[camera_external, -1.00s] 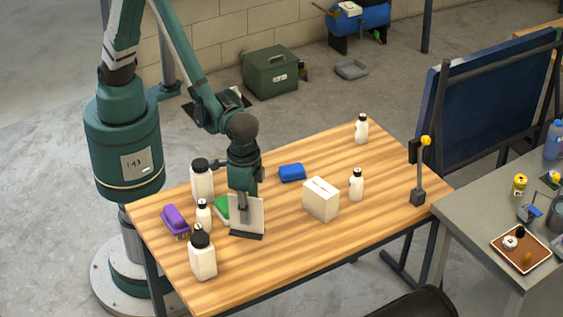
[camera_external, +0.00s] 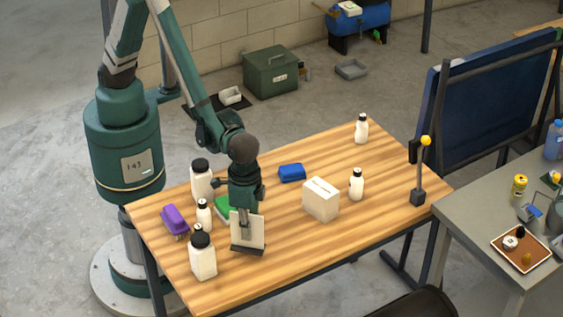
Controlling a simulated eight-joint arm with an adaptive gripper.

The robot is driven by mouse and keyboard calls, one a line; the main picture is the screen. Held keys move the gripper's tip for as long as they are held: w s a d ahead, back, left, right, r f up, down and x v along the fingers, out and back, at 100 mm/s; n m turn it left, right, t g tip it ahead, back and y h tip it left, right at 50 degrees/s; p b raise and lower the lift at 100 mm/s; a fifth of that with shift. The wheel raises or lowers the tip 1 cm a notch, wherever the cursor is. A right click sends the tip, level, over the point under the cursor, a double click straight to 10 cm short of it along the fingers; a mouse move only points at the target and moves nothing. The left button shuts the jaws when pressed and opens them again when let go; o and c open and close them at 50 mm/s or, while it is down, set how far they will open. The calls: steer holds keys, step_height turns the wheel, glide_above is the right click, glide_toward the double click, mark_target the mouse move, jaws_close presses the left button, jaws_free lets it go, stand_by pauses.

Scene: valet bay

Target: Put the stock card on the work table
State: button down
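The stock card (camera_external: 254,231) is a white upright panel with a dark lower edge. It is at my gripper (camera_external: 243,222), low over the near part of the wooden work table (camera_external: 300,245). The fingers overlap the card's upper left part and seem closed on it. The fingertips are small and partly lost against the card. I cannot tell whether its dark lower edge touches the wood.
White bottles (camera_external: 203,255) and a purple brush (camera_external: 174,220) stand left of the card. A green item (camera_external: 223,208) is partly hidden behind my gripper. A white box (camera_external: 321,200), blue item (camera_external: 292,173) and yellow-knobbed lever (camera_external: 420,170) are to the right. The table's front middle is clear.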

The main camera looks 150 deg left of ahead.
mark_target(248, 246)
steer(key=shift+f, duration=1.45)
steer(key=shift+f+b, duration=0.15)
steer(key=shift+b, duration=0.2)
steer(key=c, duration=2.7)
jaws_free()
steer(key=shift+o, duration=0.2)
steer(key=shift+r, duration=0.25)
step_height(248, 246, up, 12)
steer(key=shift+f+p, duration=0.1)
steer(key=shift+p, duration=0.95)
